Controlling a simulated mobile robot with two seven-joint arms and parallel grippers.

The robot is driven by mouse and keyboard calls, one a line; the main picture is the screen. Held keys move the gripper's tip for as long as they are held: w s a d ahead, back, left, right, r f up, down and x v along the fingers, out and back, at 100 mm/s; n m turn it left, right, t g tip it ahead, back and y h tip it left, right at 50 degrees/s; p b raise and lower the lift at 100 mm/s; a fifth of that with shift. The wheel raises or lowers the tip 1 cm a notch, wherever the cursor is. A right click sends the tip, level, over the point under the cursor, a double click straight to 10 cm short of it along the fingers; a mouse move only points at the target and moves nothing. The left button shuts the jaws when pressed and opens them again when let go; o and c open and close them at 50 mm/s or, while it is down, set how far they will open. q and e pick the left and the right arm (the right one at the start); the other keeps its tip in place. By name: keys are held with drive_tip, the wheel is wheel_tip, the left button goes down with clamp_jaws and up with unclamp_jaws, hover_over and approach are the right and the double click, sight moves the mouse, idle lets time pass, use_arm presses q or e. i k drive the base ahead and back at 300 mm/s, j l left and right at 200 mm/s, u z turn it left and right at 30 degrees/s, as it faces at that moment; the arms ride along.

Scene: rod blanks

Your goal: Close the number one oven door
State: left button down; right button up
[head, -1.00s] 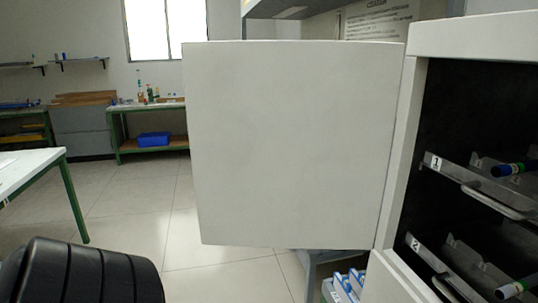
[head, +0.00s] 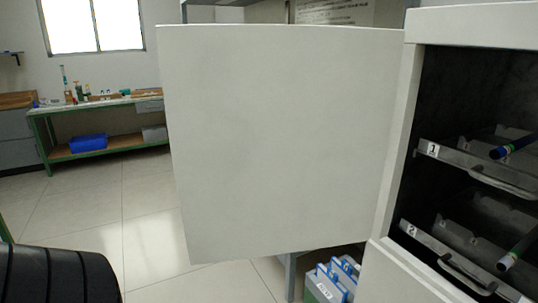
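The white oven door (head: 285,140) stands wide open and fills the middle of the head view, its hinged edge along the oven's left front. The oven (head: 470,25) is at the right with a dark interior. Inside are two metal racks, one labelled 1 (head: 480,168) and one labelled 2 (head: 455,255), each with a pull handle. A dark rod with a blue and green end (head: 505,150) lies on the upper rack, and another rod (head: 512,255) lies on the lower one. Neither gripper shows. A black ribbed part, seemingly of my arm, is at the lower left.
Below the door, a container with blue and white items (head: 335,280) sits beside the oven. A green-framed workbench (head: 95,110) with a blue bin (head: 88,144) stands at the back left. The tiled floor (head: 130,215) left of the door is clear.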

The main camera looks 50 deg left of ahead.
sight(279, 134)
drive_tip(key=k+j+z, duration=0.15)
drive_tip(key=j, duration=0.2)
drive_tip(key=j+z, duration=0.1)
drive_tip(key=j, duration=0.3)
drive_tip(key=k+j+z, duration=0.15)
drive_tip(key=j, duration=0.15)
drive_tip(key=k+j+z, duration=0.15)
drive_tip(key=j, duration=0.2)
drive_tip(key=k+j+z, duration=0.1)
drive_tip(key=j, duration=0.2)
drive_tip(key=k+j+z, duration=0.1)
drive_tip(key=j, duration=0.2)
drive_tip(key=k+j+z, duration=0.1)
drive_tip(key=j, duration=0.2)
drive_tip(key=k+j+z, duration=0.1)
drive_tip(key=j, duration=0.2)
drive_tip(key=k+j+z, duration=0.1)
drive_tip(key=j+z, duration=0.2)
drive_tip(key=j, duration=0.6)
drive_tip(key=i+j+z, duration=0.1)
drive_tip(key=j, duration=0.35)
drive_tip(key=j+z, duration=0.1)
drive_tip(key=j, duration=0.4)
